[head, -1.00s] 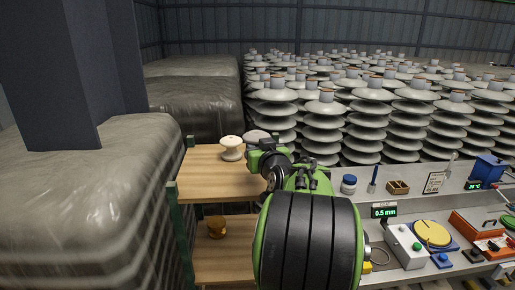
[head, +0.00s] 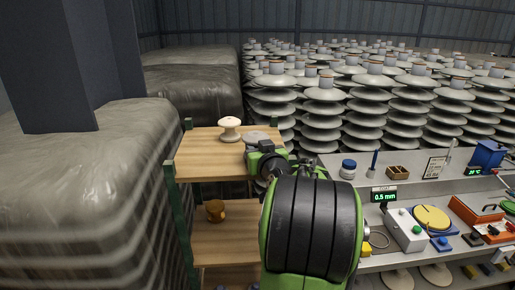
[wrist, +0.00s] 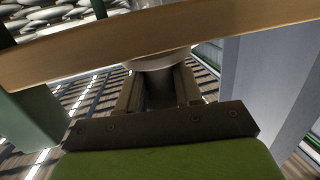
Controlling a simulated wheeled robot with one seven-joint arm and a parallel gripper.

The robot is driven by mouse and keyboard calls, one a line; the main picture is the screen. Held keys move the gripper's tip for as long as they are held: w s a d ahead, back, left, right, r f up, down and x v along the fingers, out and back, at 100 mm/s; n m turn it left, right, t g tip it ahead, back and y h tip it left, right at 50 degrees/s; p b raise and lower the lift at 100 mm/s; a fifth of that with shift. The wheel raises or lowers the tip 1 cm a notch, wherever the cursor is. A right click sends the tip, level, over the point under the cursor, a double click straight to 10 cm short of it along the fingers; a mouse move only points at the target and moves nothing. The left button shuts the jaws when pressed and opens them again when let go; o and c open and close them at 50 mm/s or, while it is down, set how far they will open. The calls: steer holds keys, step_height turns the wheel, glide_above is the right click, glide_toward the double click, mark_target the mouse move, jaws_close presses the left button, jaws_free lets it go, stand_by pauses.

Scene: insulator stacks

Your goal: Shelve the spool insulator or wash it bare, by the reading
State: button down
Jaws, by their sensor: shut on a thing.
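My gripper (head: 256,150) is at the right side of the top shelf board, mostly hidden by my arm in the head view. In the wrist view its fingers (wrist: 158,92) are shut on a pale grey spool insulator (wrist: 160,62), partly hidden by a wooden board edge. In the head view a grey rounded top (head: 255,135) shows just beyond the gripper, likely the same piece. A white spool insulator (head: 230,129) stands upright on the top shelf (head: 205,160), left of the gripper. A brown spool insulator (head: 216,210) stands on the lower shelf (head: 225,243). A display (head: 384,196) reads 0.5 mm.
The bench (head: 408,261) at right holds a grey box with buttons (head: 406,232), a yellow round pad (head: 431,218), a red case (head: 476,215) and a blue-lidded jar (head: 348,169). Tall insulator stacks (head: 375,100) fill the back. Wrapped pallets (head: 85,180) stand left.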

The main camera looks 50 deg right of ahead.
steer(key=shift+f+b, duration=0.4)
steer(key=shift+b, duration=0.2)
steer(key=c, duration=0.7)
jaws_free()
steer(key=shift+o, duration=0.2)
steer(key=shift+f, duration=0.1)
steer(key=b+v, duration=0.3)
steer(key=v, duration=1.2)
steer(key=shift+s+a, duration=0.25)
steer(key=shift+s, duration=0.05)
steer(key=shift+w+a, duration=0.1)
